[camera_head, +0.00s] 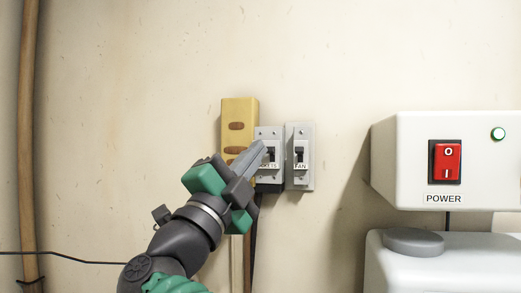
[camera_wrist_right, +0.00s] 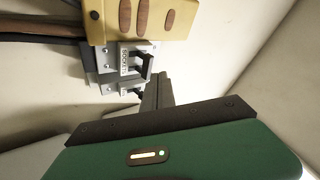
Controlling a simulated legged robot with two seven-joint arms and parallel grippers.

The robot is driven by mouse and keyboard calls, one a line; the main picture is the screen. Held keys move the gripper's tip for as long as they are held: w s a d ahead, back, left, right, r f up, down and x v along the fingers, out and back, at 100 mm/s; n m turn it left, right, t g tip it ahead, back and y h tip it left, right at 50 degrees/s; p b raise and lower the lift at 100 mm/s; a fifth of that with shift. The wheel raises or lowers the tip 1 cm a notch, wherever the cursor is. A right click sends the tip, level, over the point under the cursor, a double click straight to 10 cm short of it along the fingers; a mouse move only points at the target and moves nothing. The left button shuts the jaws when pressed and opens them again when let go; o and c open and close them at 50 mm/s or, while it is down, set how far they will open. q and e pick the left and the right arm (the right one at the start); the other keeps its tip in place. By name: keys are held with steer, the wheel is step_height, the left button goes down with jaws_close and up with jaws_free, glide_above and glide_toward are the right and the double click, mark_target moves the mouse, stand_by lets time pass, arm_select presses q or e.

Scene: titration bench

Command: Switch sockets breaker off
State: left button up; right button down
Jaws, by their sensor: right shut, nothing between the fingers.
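The sockets breaker (camera_head: 269,133) is a grey wall plate with a dark lever. Its label is partly covered by my gripper in the head view. In the right wrist view the sockets breaker (camera_wrist_right: 124,61) shows its label sideways, with the dark lever (camera_wrist_right: 147,66) sticking out. My right gripper (camera_head: 261,149) is shut and empty, its fingertips in front of the plate's left side, close to the lever. In the wrist view the closed fingers (camera_wrist_right: 161,80) end just beside the lever. I cannot tell whether they touch, nor which position the lever is in. My left gripper is out of view.
The similar FAN breaker (camera_head: 302,180) is close on the right. A yellow board (camera_head: 238,108) with brown oval slots is on the left. A white box (camera_head: 405,140) with a red POWER switch (camera_head: 447,162) stands further right. The wall above is clear.

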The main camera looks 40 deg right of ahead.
steer(key=shift+w+d, duration=0.2)
steer(key=shift+d, duration=0.05)
steer(key=shift+w+d, duration=0.1)
steer(key=shift+d, duration=0.1)
stand_by(0.3)
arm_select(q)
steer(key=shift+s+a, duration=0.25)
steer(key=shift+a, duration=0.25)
arm_select(e)
steer(key=shift+w+d+r, duration=0.1)
steer(key=shift+d+r, duration=0.05)
steer(key=shift+r, duration=0.1)
stand_by(0.7)
